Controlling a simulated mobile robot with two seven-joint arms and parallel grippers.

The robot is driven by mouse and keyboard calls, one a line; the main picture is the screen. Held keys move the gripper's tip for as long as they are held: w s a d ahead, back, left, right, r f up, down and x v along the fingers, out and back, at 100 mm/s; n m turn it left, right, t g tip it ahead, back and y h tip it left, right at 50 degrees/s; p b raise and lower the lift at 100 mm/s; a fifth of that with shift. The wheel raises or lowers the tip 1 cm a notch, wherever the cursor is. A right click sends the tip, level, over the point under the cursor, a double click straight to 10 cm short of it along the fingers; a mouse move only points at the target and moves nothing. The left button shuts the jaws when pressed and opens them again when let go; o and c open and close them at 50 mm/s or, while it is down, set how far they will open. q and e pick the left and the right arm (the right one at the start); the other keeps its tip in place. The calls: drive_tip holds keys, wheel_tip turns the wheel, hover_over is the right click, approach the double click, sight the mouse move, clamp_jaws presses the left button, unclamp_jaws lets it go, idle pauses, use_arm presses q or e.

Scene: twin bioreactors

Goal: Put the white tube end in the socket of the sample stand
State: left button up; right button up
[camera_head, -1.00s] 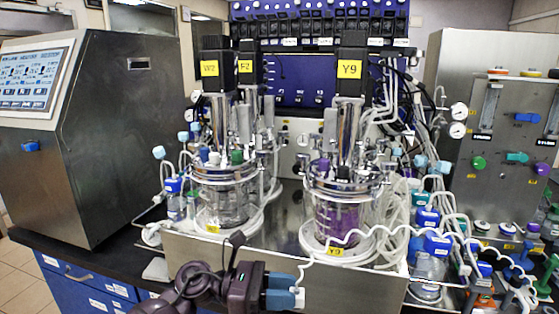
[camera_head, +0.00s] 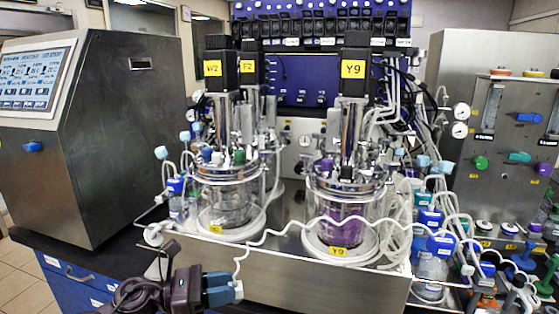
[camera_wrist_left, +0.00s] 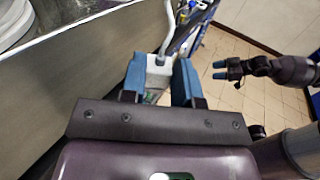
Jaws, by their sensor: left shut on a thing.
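My left gripper (camera_head: 224,288) is low in the head view, in front of the steel tray's front wall. It is shut on the white tube end (camera_wrist_left: 156,72), which shows as a white block between the blue fingers in the left wrist view. The white tube (camera_head: 266,236) rises from the gripper and runs wavily right, past the front of vessel Y9 (camera_head: 345,222). My right gripper (camera_wrist_left: 219,70) shows in the left wrist view over the floor, its fingers apart and empty. I cannot make out the sample stand or its socket.
The steel tray (camera_head: 300,268) carries the glass vessels. A grey console (camera_head: 110,140) with a screen stands at the left. Blue-capped bottles (camera_head: 432,262) and tubing crowd the right. Tiled floor (camera_wrist_left: 250,110) is open beside the bench in the wrist view.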

use_arm(q)
drive_tip(key=s+a+f+n+t+y, duration=0.2)
drive_tip(key=s+a+n+t+y, duration=0.1)
drive_tip(key=a+n+t+y, duration=0.45)
drive_tip(key=s+a+f+n+t+y, duration=0.2)
drive_tip(key=s+a+n+t+y, duration=0.1)
drive_tip(key=a+n+t+y, duration=0.45)
use_arm(e)
drive_tip(key=shift+a, duration=0.1)
drive_tip(key=c, duration=0.3)
use_arm(q)
drive_tip(key=d, duration=0.1)
drive_tip(key=d+g+y, duration=0.1)
drive_tip(key=d, duration=0.1)
drive_tip(key=d+y, duration=0.1)
drive_tip(key=d, duration=0.1)
drive_tip(key=shift+w+d+r, duration=0.15)
drive_tip(key=shift+w+d, duration=0.1)
drive_tip(key=shift+w, duration=0.15)
